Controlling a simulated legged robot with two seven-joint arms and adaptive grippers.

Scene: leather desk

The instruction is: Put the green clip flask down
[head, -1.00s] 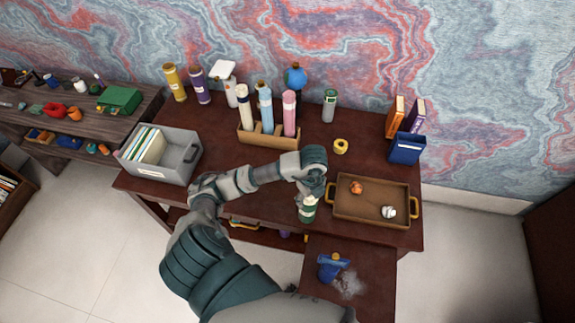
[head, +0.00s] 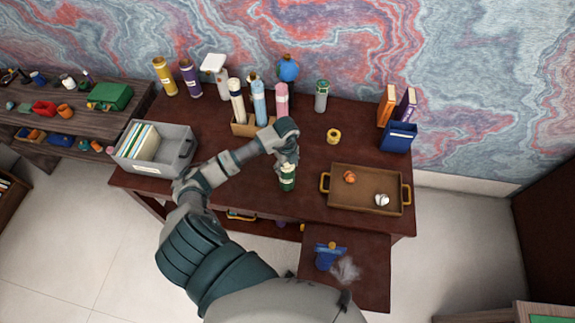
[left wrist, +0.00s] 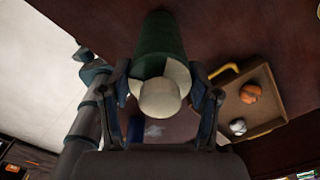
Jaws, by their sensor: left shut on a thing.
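The green clip flask (head: 288,179) is dark green with a pale band and a light top. My left gripper (head: 287,163) is shut on its upper part, and the flask hangs below the fingers, roughly upright. It is over the front middle of the dark desk (head: 245,192), left of the tray. I cannot tell whether its base touches the desk. In the left wrist view the flask's green body (left wrist: 160,42) and rounded pale top (left wrist: 160,98) are between the two fingers (left wrist: 162,95). My right gripper is not in view.
A brown tray (head: 365,204) with yellow handles holds an orange and a silvery lump. Behind the flask are a bottle rack (head: 241,128) and a yellow ring (head: 333,135). A grey file box (head: 182,158) stands left. The desk between flask and ring is bare.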

